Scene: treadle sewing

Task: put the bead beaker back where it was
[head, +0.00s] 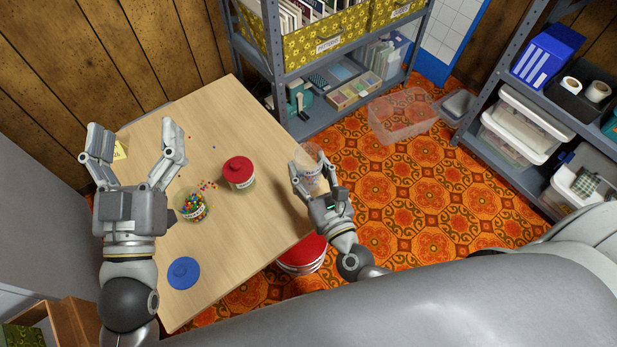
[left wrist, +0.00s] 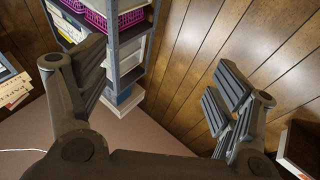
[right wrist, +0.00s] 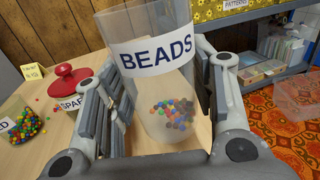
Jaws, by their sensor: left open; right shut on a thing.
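The clear bead beaker with a white BEADS label shows in the right wrist view (right wrist: 160,95), upright or nearly so, with some coloured beads low inside. In the head view the beaker (head: 312,178) is at the table's right edge. My right gripper (head: 309,168) is shut on it, a finger on each side. I cannot tell whether its base touches the table. My left gripper (head: 136,145) is open and empty over the left part of the table (head: 235,125). The left wrist view shows its spread fingers with nothing between them.
A red-lidded jar (head: 239,173), an open container of coloured beads (head: 193,208) and a blue lid (head: 183,272) are on the table. Loose beads (head: 208,185) lie between. A yellow note (head: 120,150) is at the left. A red-and-white round container (head: 302,254) stands below the table edge.

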